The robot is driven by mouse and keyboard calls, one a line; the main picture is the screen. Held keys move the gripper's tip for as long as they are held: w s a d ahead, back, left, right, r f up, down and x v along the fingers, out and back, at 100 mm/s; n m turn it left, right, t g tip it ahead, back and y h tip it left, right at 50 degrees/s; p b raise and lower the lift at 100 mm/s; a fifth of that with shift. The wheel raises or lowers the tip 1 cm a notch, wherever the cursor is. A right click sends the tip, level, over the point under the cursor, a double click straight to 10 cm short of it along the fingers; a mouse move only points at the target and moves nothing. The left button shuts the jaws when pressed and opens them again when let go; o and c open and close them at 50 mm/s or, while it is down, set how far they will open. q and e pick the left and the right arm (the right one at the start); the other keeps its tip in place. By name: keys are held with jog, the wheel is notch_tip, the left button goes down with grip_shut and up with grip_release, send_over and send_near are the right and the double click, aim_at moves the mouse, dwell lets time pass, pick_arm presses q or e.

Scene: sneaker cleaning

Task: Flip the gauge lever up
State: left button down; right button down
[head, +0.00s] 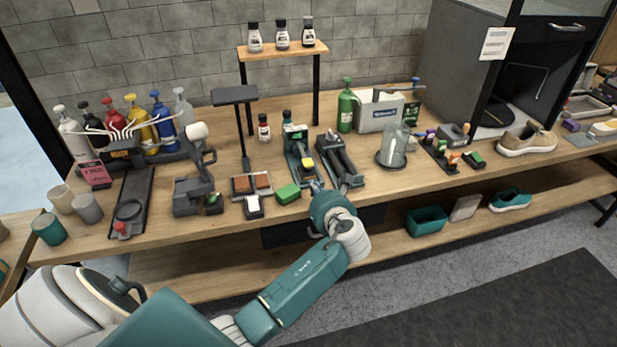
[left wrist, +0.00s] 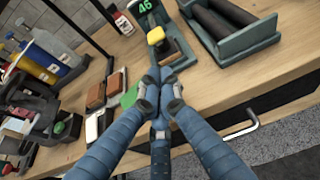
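The gauge, a green device (head: 297,145) with a small display, stands on the workbench near the middle. In the left wrist view its display (left wrist: 145,7) reads 46. A yellow-tipped lever (left wrist: 156,36) sticks out from its base, low and toward me. My left gripper (head: 325,187) is at the bench's front edge, just in front of the gauge. In the left wrist view its fingers (left wrist: 160,84) are drawn together with nothing visible between them. The fingertips point at the gauge's base, below the yellow tip; I cannot tell whether they touch it. My right gripper is not in view.
A dark twin-roller device (head: 340,160) stands close to the gauge's right. A green block (head: 288,193) and a tray with brown blocks (head: 240,184) lie to its left. A glass jar (head: 393,146) stands farther right. A drawer handle (left wrist: 243,127) is below the bench edge.

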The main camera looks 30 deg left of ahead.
aim_at(305, 172)
pick_arm(q)
jog(key=x, duration=0.8)
jog(key=shift+w, duration=0.15)
